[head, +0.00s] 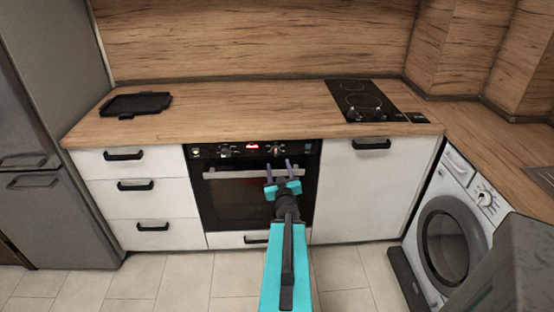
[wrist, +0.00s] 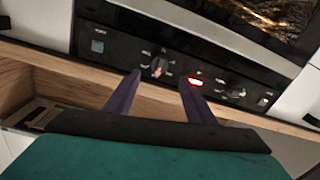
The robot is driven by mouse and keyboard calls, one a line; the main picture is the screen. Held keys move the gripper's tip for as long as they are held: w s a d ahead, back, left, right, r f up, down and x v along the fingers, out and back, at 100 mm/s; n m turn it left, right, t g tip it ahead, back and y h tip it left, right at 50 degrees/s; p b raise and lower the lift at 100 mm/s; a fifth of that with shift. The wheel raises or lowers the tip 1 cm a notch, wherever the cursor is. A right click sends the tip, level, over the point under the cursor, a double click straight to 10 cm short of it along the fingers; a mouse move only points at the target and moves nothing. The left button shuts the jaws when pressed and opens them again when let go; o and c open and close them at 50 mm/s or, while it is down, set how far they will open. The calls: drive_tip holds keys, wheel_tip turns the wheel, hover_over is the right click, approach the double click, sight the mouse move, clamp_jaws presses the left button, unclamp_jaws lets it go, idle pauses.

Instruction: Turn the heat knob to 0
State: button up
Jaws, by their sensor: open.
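The black oven front panel has two round knobs with a lit red display (head: 252,146) between them. The right knob (head: 277,149) shows in the wrist view as the left one (wrist: 160,64), with a small orange mark on it. The other knob (head: 225,151) is right of the display in the wrist view (wrist: 237,92). The markings are too small to read, so I cannot tell which knob is for heat. My gripper (head: 278,167) is open and empty in front of the oven, its purple fingers (wrist: 159,77) pointing towards the orange-marked knob, apparently without touching it.
The oven door handle (head: 242,173) runs below the panel, close to my fingers in the picture. White drawers (head: 135,187) stand left and a white cabinet (head: 360,195) right. A black hob (head: 360,100) and a black tray (head: 137,103) are on the wooden worktop.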

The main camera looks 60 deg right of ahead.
sight(276, 154)
drive_tip(key=shift+w+d+f+b, duration=0.25)
drive_tip(key=shift+w+d+b, duration=0.5)
drive_tip(key=shift+b, duration=2.55)
drive_tip(key=b, duration=0.2)
drive_tip(key=d+b, duration=0.1)
drive_tip(key=b, duration=0.2)
drive_tip(key=shift+w+r, duration=0.1)
drive_tip(key=shift+w, duration=0.1)
drive_tip(key=shift+w+d+r, duration=0.15)
drive_tip(key=shift+w+d, duration=0.2)
drive_tip(key=shift+d, duration=0.1)
drive_tip(key=shift+b+x, duration=0.4)
drive_tip(key=shift+x, duration=1.75)
drive_tip(key=shift+c, duration=0.5)
drive_tip(key=c, duration=0.9)
drive_tip(key=shift+d+r, duration=0.1)
drive_tip(key=shift+d, duration=0.05)
drive_tip(key=shift+c, duration=0.2)
